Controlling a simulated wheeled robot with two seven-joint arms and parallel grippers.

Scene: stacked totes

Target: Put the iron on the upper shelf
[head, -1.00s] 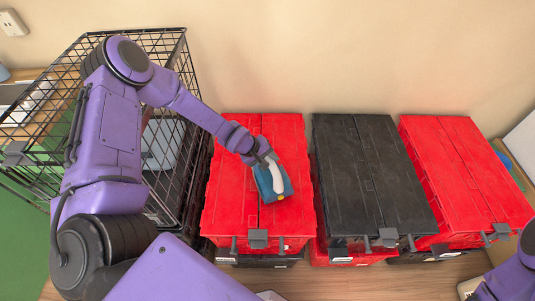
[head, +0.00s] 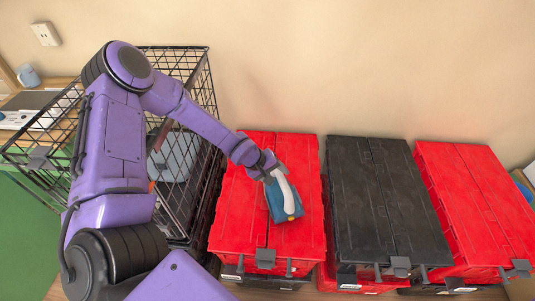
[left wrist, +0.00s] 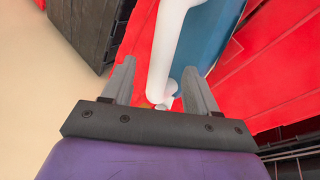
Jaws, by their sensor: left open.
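The iron (head: 287,206), blue with a white handle and a small yellow spot, lies on the lid of the left red tote (head: 233,220). My left gripper (head: 270,173) is at the far end of its handle. In the left wrist view the gripper (left wrist: 159,68) is open, with the white handle (left wrist: 164,50) between its two fingers. I cannot tell whether a finger touches it. The blue body (left wrist: 207,35) shows beyond the handle. My right gripper is not in view. I cannot make out an upper shelf in these views.
A black-lidded tote (head: 385,200) and another red tote (head: 475,205) stand to the right, on stacks. A black wire crate (head: 210,100) stands left, close to the red tote, partly behind my arm. A mug (head: 28,75) is on a surface at far left.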

